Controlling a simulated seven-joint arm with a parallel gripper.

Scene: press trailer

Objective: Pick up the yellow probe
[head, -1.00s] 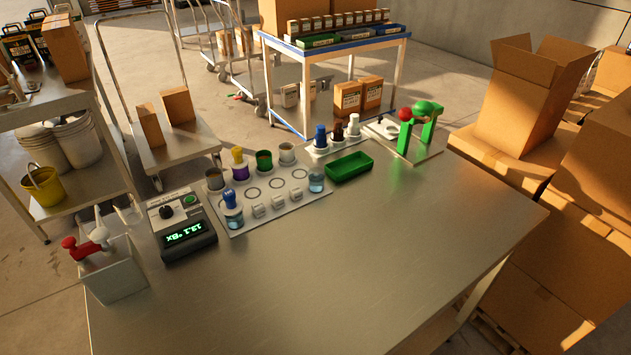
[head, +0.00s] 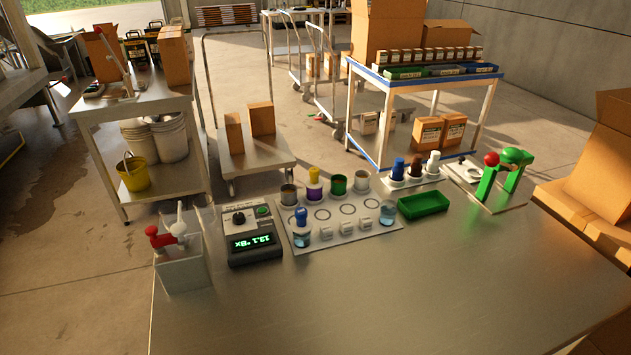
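The yellow probe (head: 314,175) stands upright in a purple container (head: 315,192) in the back row of a white tray (head: 345,238) on the metal table. Only its yellow upper part shows; its lower end is hidden in the container. My gripper is not in view.
Grey and green containers flank the purple one. A blue-topped probe (head: 301,215) stands in a clear beaker at the tray's front left. A digital meter (head: 252,240) and a box with red and white handles (head: 182,262) stand left; a green bin (head: 423,205) stands right. The front table is clear.

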